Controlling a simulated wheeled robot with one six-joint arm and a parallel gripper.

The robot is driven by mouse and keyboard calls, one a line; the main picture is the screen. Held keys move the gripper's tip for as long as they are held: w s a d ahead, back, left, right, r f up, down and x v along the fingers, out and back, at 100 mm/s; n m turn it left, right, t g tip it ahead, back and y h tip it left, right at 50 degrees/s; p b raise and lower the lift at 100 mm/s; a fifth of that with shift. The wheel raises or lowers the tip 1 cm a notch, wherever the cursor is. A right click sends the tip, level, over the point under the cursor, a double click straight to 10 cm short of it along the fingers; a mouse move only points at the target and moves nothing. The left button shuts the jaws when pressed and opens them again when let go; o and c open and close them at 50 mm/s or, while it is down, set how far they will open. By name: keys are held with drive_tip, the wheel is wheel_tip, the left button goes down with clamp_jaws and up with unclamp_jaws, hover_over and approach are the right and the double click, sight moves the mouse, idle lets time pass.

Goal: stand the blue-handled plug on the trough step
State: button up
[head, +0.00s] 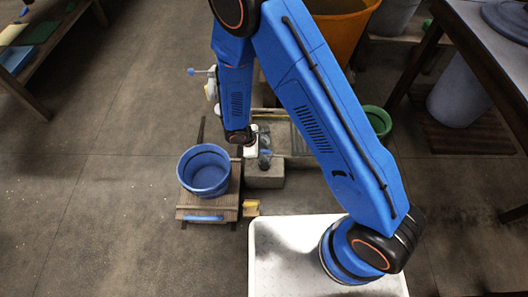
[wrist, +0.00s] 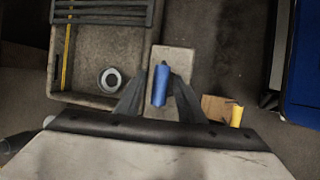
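The blue-handled plug (wrist: 160,86) is between my gripper's fingers in the wrist view, over the grey trough step (wrist: 173,58). My gripper (wrist: 159,88) has its two dark fingers apart, with a narrow gap on each side of the blue handle. Whether the plug's lower end touches the step is hidden. In the head view the step (head: 265,177) is a grey block at the near end of the trough (head: 297,158). My gripper (head: 258,146) is just above it there, and the plug is hard to make out.
A pale ring (wrist: 110,80) lies in the trough. A yellow-handled piece (wrist: 237,117) is beside the step. A blue bucket (head: 205,170) stands on a wooden stand (head: 190,213) at left. A green bucket (head: 378,120) is right of the trough. Open floor lies at the left.

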drive_tip(key=v, duration=1.2)
drive_tip(key=shift+r, duration=0.15)
drive_tip(key=d+r+m+y, duration=0.1)
drive_tip(key=d+r+m, duration=0.3)
drive_tip(key=d+r, duration=0.65)
drive_tip(key=d+r+m+y, duration=0.1)
drive_tip(key=d+r+m, duration=0.3)
drive_tip(key=d+r, duration=0.7)
drive_tip(key=s+d+r+m+t+y, duration=0.1)
drive_tip(key=s+d+r+m, duration=0.3)
drive_tip(key=s+r, duration=0.4)
drive_tip(key=s+d+r+m+t+y, duration=0.1)
drive_tip(key=s+d+r+m, duration=0.4)
drive_tip(key=s, duration=0.5)
wheel_tip(320, 180, up, 3)
drive_tip(key=shift+s+d+r+t+y, duration=0.1)
drive_tip(key=shift+s+d+t+y, duration=0.25)
drive_tip(key=shift+d, duration=0.6)
